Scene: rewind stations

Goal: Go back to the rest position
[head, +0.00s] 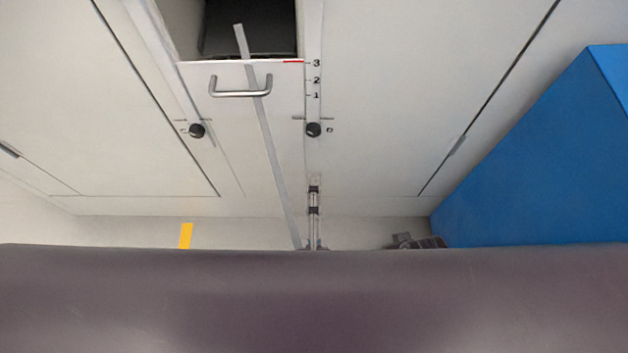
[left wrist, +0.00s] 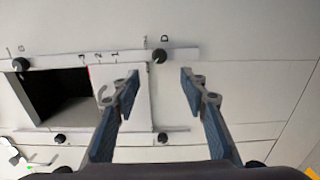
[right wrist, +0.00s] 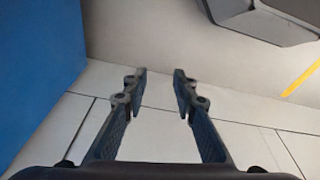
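My left gripper (left wrist: 160,82) is open and empty in the left wrist view, with its fingers in front of the pale wall beside the sliding panel. My right gripper (right wrist: 160,76) is open and empty in the right wrist view, in front of a plain pale surface. I cannot make out either gripper's fingers clearly in the head view. The white sliding panel (head: 225,78) has a metal handle (head: 240,93) and a red mark at its top edge, level with the 3 on the scale. A dark opening (head: 250,28) shows above it.
Black knobs (head: 313,129) flank the panel. A thin grey strip (head: 270,145) crosses it diagonally. A large blue box (head: 560,150) stands at the right. A yellow strip (head: 186,235) marks the floor. A dark rounded body covers the bottom of the head view.

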